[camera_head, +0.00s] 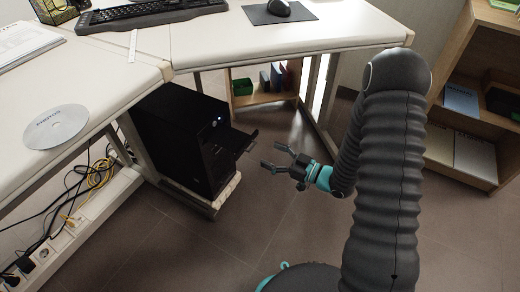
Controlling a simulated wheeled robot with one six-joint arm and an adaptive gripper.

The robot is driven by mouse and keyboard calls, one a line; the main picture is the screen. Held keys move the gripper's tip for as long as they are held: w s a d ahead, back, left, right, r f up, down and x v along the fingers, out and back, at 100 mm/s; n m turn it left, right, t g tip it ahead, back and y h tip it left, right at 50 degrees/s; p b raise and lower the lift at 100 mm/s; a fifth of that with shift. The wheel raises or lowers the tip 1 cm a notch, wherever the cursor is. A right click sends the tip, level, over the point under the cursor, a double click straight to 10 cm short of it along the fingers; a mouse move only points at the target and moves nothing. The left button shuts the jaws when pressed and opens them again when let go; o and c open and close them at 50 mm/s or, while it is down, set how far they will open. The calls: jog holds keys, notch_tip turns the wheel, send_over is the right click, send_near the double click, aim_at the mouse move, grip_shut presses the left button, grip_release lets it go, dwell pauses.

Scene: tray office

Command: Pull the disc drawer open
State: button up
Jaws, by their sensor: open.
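The black computer tower (178,135) stands on a low stand under the desk. Its disc drawer (243,142) sticks out of the front toward the right, and no disc shows in it. A small light glows on the front panel above the drawer. My gripper (277,158) is open and empty, a short way to the right of the drawer's front end. Its two fingers point left toward the drawer, and a gap shows between them and it. A silver disc (56,127) lies on the left desk.
The white desk (290,42) runs above the tower, with a keyboard (150,14) and a mouse (279,8) on it. Cables and a socket strip (82,215) lie at left. Wooden shelves (462,150) stand at right. The floor (255,215) before the tower is clear.

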jog(key=v, duration=0.5)
jog(key=shift+s+d, duration=0.1)
jog(key=shift+d, duration=0.2)
